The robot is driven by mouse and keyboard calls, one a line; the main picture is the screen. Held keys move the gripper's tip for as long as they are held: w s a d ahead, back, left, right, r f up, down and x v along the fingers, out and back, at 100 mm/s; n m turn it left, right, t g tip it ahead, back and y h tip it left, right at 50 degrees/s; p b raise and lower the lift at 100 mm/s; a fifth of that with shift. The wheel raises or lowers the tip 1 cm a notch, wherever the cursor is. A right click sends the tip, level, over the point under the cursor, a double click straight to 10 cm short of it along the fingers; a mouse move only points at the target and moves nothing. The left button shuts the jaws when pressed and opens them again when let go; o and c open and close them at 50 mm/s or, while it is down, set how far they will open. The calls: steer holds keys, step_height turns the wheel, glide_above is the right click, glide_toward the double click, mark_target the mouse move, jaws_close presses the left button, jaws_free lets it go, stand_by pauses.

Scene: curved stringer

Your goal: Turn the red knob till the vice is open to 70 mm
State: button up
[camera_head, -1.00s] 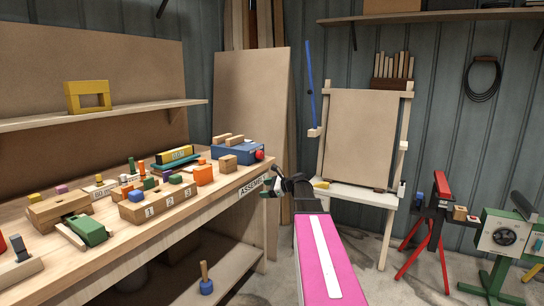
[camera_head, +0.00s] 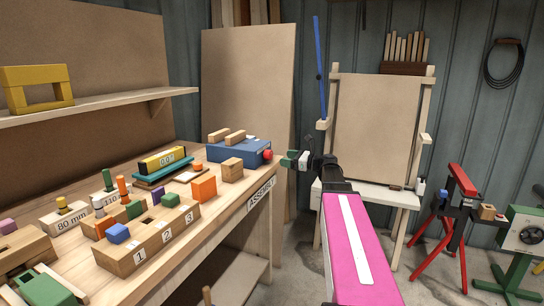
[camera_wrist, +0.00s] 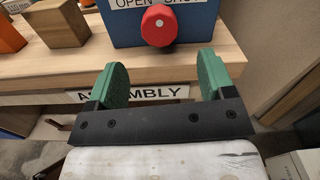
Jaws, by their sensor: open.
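The red knob (camera_head: 268,155) sits on the front face of the blue vice (camera_head: 232,152) at the far end of the workbench. Two wooden jaws (camera_head: 227,136) stand on top of the vice with a gap between them. In the wrist view the red knob (camera_wrist: 159,25) is faceted with a pale dot, below a partly cut-off label. My gripper (camera_head: 297,160) is open and empty, just off the bench edge to the right of the knob. In the wrist view its green fingers (camera_wrist: 162,82) lie below the knob on either side, apart from it.
A wooden block (camera_head: 232,170) and an orange block (camera_head: 204,188) stand on the bench left of the vice. The space before the knob is clear.

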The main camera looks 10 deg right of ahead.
mark_target(271, 156)
steer(key=x, duration=0.8)
steer(key=shift+w+a, duration=0.1)
steer(key=shift+a, duration=0.05)
steer(key=shift+c, duration=0.3)
steer(key=c, duration=0.9)
